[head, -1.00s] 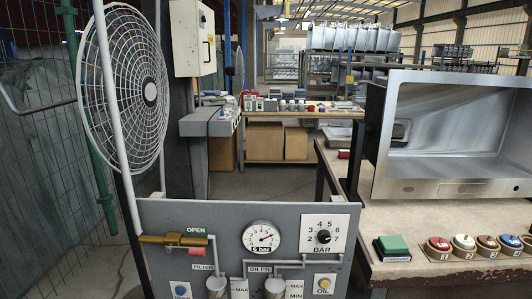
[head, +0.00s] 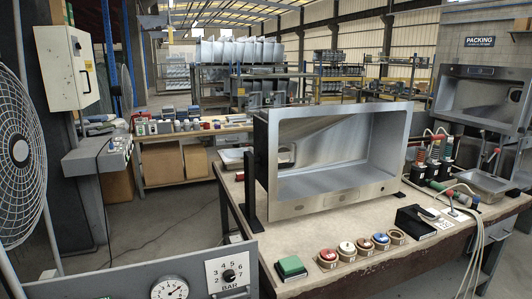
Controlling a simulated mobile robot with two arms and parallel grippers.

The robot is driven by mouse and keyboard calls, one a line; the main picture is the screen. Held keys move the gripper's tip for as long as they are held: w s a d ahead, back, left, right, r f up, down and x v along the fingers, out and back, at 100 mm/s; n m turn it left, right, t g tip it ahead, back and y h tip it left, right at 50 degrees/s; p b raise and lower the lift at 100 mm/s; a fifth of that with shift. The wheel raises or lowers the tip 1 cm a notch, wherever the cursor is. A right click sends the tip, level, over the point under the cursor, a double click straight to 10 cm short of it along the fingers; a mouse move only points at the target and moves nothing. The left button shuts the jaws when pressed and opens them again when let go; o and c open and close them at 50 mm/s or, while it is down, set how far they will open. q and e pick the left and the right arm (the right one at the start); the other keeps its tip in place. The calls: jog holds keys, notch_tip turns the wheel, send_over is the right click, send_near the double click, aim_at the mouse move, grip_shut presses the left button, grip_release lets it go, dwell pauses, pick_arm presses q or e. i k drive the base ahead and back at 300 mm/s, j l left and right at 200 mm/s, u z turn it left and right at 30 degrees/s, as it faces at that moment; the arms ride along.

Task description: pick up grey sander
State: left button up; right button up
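I cannot clearly make out a grey sander. On the workbench (head: 345,245), right of the discs, a black block-like item (head: 412,219) has a small greyish part at its right end. I cannot tell whether it is the sander. A large steel sink (head: 345,190) stands tilted up on its side in a black stand on the bench, its basin facing me. Neither of my grippers is in view.
A green-topped block (head: 290,267) and several round coloured discs (head: 327,258) line the bench's front edge. Coiled-hose tools (head: 435,150) stand at the right. A grey gauge panel (head: 140,285) and a fan (head: 18,160) are at left. Open floor lies left of the bench.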

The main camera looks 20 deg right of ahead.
aim_at(433, 162)
jog(key=z, duration=1.85)
